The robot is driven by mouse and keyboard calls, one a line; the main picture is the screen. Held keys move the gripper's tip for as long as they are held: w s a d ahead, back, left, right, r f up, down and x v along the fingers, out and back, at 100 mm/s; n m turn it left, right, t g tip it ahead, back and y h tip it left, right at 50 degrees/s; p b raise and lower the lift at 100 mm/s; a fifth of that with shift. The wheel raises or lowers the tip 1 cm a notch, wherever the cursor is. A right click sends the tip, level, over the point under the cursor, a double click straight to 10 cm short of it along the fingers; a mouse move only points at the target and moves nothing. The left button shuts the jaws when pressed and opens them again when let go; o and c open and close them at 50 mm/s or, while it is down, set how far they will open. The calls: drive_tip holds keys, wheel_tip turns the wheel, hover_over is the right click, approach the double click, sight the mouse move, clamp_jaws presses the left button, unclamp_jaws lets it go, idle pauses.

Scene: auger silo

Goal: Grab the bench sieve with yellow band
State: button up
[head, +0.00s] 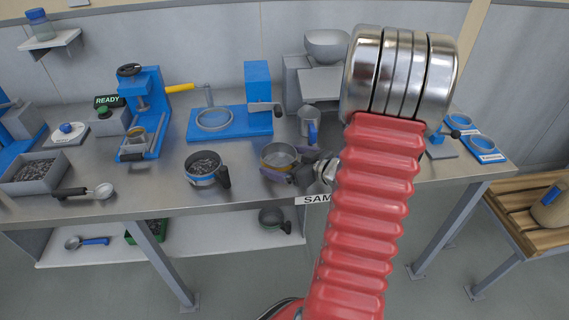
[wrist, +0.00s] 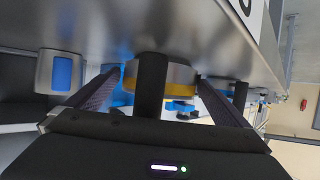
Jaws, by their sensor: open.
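The bench sieve with yellow band (head: 277,155) is a round metal vessel on the steel bench, near its front edge. In the wrist view the sieve (wrist: 182,78) shows its yellow band, and its black handle points towards the camera. My gripper (head: 290,166) is open at the sieve's near right side. In the wrist view my gripper (wrist: 154,80) has one finger on each side of the handle, with gaps visible. Part of the sieve is hidden by the gripper in the head view. I cannot tell whether the fingers touch the sieve.
A metal cup with a blue handle (head: 309,122) stands behind the sieve. A blue stand (head: 231,121) holds a ring further back. The bench's front edge (head: 240,203) is close below the sieve.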

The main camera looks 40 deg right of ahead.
drive_tip(key=shift+c, duration=0.5)
drive_tip(key=c, duration=1)
wheel_tip(320, 180, up, 10)
idle(0.6)
